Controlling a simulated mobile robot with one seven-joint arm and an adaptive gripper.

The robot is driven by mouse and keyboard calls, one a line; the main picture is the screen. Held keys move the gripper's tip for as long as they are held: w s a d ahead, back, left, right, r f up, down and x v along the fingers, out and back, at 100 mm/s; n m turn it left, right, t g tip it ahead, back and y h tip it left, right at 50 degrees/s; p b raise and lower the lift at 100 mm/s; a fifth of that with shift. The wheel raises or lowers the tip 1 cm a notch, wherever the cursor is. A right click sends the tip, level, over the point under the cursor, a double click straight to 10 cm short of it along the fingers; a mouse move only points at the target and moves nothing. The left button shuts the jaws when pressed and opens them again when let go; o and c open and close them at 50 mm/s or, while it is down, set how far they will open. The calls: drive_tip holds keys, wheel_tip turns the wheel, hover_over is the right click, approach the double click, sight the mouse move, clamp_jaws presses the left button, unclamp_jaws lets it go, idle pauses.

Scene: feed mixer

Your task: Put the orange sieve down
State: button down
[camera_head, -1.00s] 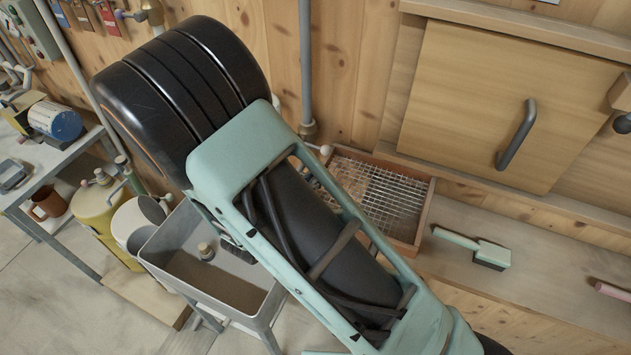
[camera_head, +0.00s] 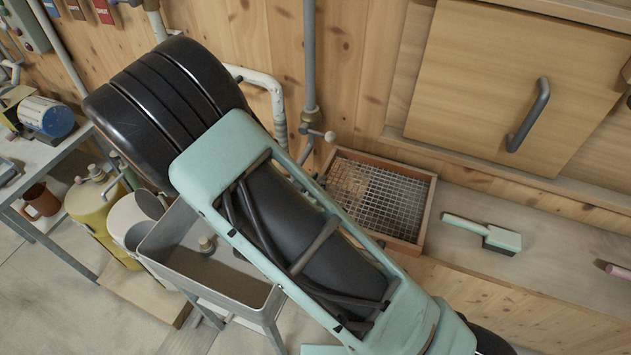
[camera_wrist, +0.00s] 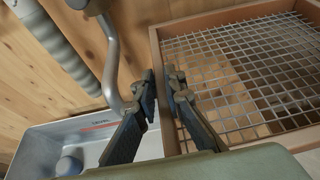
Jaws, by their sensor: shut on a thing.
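The orange sieve (camera_head: 429,206) is a square, orange-brown wooden frame with a wire mesh floor. In the head view it is at the left end of the wall ledge, partly behind my arm. In the wrist view the sieve (camera_wrist: 225,20) fills the right side, and wood shows through its mesh. My gripper (camera_wrist: 163,92) is shut on the sieve's near left wall, one finger on each side. The head view does not show my fingers. I cannot tell whether the sieve touches the ledge or is just above it.
The wooden ledge (camera_head: 560,258) holds a green-handled brush (camera_head: 485,233) right of the sieve. A grey tub (camera_head: 165,250) stands below left. A pipe with a valve (camera_head: 318,134) runs down the wall behind the sieve. A handled wooden panel (camera_head: 470,80) is above the ledge.

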drive_tip(key=shift+f, duration=0.25)
drive_tip(key=c, duration=2)
unclamp_jaws()
drive_tip(key=shift+r, duration=0.1)
drive_tip(key=shift+r, duration=0.15)
